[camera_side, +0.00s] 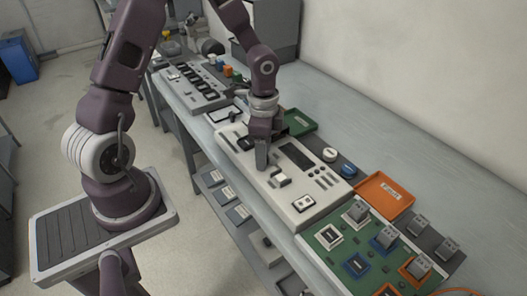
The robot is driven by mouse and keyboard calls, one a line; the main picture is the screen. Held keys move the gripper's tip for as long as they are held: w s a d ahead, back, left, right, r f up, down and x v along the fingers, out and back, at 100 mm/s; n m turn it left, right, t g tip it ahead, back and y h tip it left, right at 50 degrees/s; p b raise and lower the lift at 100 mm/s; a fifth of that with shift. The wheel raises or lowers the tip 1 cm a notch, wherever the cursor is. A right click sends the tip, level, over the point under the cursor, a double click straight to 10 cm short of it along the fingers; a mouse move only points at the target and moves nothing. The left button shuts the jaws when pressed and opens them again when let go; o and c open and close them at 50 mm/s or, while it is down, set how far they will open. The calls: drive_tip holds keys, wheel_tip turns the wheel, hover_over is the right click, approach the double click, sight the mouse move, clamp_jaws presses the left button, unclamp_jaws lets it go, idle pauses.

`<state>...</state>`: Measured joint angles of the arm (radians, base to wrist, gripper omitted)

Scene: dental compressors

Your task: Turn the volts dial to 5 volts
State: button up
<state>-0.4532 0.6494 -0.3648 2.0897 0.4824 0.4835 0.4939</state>
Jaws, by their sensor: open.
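A white instrument panel (300,212) lies on the bench with a dark display (296,155) and small buttons. My gripper (262,166) points down over the panel, left of the display. It is open, with its fingers seen nearly edge-on. A dark raised part (246,143) sits just left of the gripper, and a pale raised knob-like block (281,180) sits just right of and below the fingertips. I cannot tell which part is the volts dial, nor read any voltage. The gripper hides part of the panel, and I cannot tell whether the fingers touch it.
A green tray (299,122) is behind the panel. A green board (345,262) with several modules is at front right. The bench's back strip is clear.

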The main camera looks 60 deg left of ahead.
wheel_tip(320, 180, up, 6)
drive_tip(key=shift+r, duration=0.5)
drive_tip(key=shift+s+r, duration=0.1)
drive_tip(key=shift+r, duration=0.25)
drive_tip(key=s+d+r+n+t, duration=0.2)
drive_tip(key=s+d+r+n, duration=0.1)
drive_tip(key=s+r, duration=0.4)
drive_tip(key=s+d+r+n+t, duration=0.3)
drive_tip(key=s+r+n, duration=0.2)
drive_tip(key=s+r, duration=0.3)
drive_tip(key=s, duration=0.2)
drive_tip(key=shift+s+d+n+t, duration=0.3)
drive_tip(key=shift+s+d+n, duration=0.05)
drive_tip(key=shift+n, duration=0.05)
